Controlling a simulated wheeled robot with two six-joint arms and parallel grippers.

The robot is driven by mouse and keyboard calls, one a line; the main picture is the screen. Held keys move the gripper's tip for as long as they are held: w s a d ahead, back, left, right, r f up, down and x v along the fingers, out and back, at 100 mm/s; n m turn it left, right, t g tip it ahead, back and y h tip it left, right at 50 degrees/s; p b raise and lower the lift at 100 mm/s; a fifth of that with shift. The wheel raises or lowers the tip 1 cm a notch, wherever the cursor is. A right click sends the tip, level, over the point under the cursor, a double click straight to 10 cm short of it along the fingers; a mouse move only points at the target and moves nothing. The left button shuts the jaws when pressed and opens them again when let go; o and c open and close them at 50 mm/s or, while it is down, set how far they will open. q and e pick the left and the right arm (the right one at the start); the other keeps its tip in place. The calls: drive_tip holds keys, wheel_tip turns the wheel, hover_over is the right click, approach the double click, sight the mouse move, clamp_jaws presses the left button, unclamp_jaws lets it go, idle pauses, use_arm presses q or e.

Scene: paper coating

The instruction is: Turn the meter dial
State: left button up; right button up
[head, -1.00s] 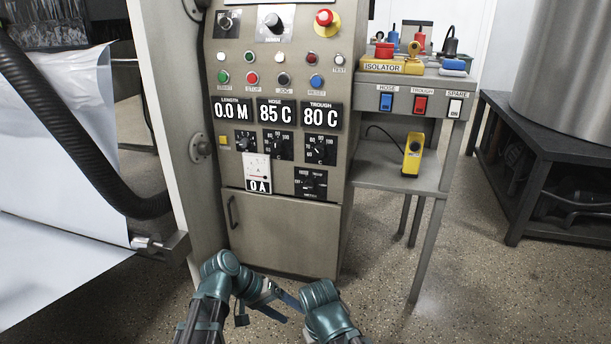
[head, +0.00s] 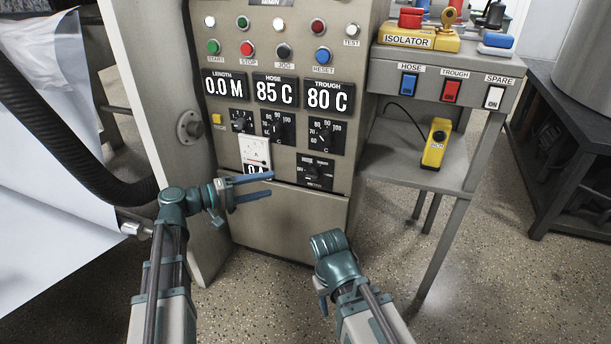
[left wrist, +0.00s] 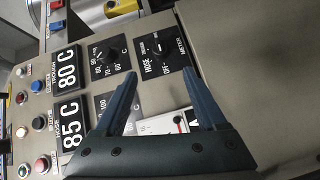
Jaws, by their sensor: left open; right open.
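The meter dial is a black knob on a square black plate (head: 315,172) low on the right of the grey control panel. In the left wrist view the meter dial (left wrist: 160,54) shows sideways, with HOSE, TROUGH and OFF marks; I cannot tell surely which mark it points at. My left gripper (head: 269,184) is open and empty, left of the dial and just below the white ammeter (head: 254,152). In the left wrist view its fingertips (left wrist: 160,73) are apart, with the dial beyond the gap. My right gripper (head: 322,298) is low, below the panel, and partly hidden by its own arm.
Black temperature dials (head: 278,126) and lit displays (head: 275,91) sit above the meter dial. A side stand (head: 420,165) at right carries switches and a yellow handheld box (head: 435,144). A dark hose (head: 70,150) and a white sheet (head: 50,215) are at left. The floor in front is clear.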

sight(313, 175)
use_arm(q)
drive_tip(key=b+x, duration=0.1)
drive_tip(key=x, duration=1.1)
drive_tip(key=shift+d, duration=0.2)
drive_tip(key=shift+f, duration=0.1)
clamp_jaws()
